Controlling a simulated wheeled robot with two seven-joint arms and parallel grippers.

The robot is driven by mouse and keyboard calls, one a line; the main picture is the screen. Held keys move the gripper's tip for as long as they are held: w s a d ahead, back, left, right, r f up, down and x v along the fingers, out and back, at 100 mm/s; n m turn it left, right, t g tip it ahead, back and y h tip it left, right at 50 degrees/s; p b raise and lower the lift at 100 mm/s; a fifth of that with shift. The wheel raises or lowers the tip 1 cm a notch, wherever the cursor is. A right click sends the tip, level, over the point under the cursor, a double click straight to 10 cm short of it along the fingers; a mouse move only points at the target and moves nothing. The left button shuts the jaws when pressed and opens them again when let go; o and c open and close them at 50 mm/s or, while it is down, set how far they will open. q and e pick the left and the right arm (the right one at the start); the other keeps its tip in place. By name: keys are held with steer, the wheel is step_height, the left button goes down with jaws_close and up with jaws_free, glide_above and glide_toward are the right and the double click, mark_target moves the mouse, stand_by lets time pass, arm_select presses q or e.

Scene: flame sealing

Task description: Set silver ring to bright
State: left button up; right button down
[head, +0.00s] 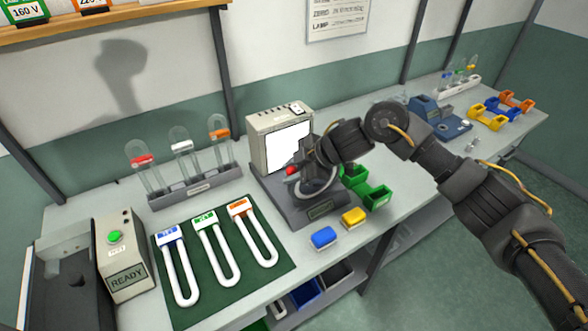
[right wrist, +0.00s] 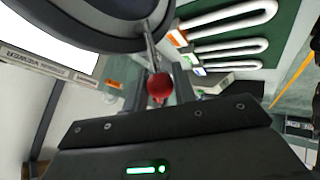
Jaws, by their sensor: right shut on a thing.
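The silver ring (head: 326,192) is on a dark-based device in front of a box with a bright white panel (head: 288,148). My arm partly covers it in the head view. In the right wrist view the ring's curved rim (right wrist: 170,22) edges a dark round disc. A thin rod runs from it to a red ball knob (right wrist: 158,86), whose red also shows in the head view (head: 292,170). My right gripper (head: 303,168) is at the knob and shut on it. The ring's markings are hidden, so its setting cannot be read. My left gripper is not in view.
A green mat (head: 275,266) with three white U-tubes lies at the left front. A tube rack (head: 197,189) stands behind it. A READY box (head: 122,262) is at far left. Blue (head: 323,237) and yellow (head: 354,217) blocks and green bins (head: 377,196) lie right of the device.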

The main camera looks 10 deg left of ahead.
steer(key=shift+s+f, duration=0.1)
steer(key=shift+f, duration=0.05)
steer(key=c, duration=1.2)
jaws_free()
steer(key=shift+o, duration=0.2)
steer(key=shift+d+r, duration=0.4)
steer(key=shift+r, duration=0.1)
steer(key=b+v, duration=0.3)
steer(key=v, duration=0.6)
steer(key=shift+d+r, duration=0.2)
steer(key=shift+r, duration=0.05)
steer(key=shift+f, duration=0.1)
